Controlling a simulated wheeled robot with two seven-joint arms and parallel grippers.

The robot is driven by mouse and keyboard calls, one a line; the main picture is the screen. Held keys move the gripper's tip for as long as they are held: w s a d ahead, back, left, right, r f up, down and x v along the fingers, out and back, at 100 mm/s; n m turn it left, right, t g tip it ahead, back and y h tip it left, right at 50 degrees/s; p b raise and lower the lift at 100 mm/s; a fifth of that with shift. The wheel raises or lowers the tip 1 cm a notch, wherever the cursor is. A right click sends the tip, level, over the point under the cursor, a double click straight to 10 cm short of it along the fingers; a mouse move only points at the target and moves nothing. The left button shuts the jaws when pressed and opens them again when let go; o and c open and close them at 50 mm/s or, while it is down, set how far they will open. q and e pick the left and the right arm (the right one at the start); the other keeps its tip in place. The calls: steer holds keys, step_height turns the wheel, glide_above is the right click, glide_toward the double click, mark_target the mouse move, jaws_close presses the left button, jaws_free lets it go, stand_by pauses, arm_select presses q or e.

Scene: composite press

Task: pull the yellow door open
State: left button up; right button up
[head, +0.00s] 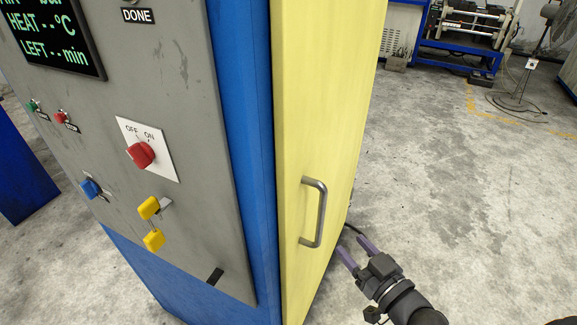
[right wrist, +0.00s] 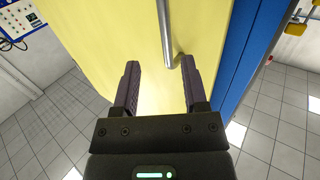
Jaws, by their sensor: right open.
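The yellow door (head: 318,110) stands on the side of the blue cabinet and looks closed. Its grey bar handle (head: 318,215) is mounted upright near the door's edge by the blue frame. My right gripper (head: 355,247) is open, to the right of the handle and apart from it in the head view. In the right wrist view, the handle (right wrist: 165,35) points down toward the gap between the open fingers (right wrist: 160,88), with the yellow door (right wrist: 100,40) behind. Nothing is between the fingertips. My left gripper is not in view.
A grey control panel (head: 150,95) with a red knob (head: 140,154), yellow tags (head: 150,207) and a display (head: 52,40) faces left of the door. Open concrete floor (head: 440,150) lies to the right. A blue-framed machine (head: 460,55) stands at the back.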

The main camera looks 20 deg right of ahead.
mark_target(324, 212)
steer(key=w, duration=0.3)
steer(key=w+a+r, duration=0.1)
steer(key=w, duration=0.2)
steer(key=w+b, duration=0.1)
steer(key=w, duration=0.2)
steer(key=shift+a+r, duration=0.25)
steer(key=shift+w+a, duration=0.1)
steer(key=shift+w, duration=0.5)
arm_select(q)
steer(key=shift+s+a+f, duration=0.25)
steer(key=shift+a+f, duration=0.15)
arm_select(e)
steer(key=c, duration=0.7)
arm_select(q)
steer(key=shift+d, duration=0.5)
arm_select(e)
jaws_close()
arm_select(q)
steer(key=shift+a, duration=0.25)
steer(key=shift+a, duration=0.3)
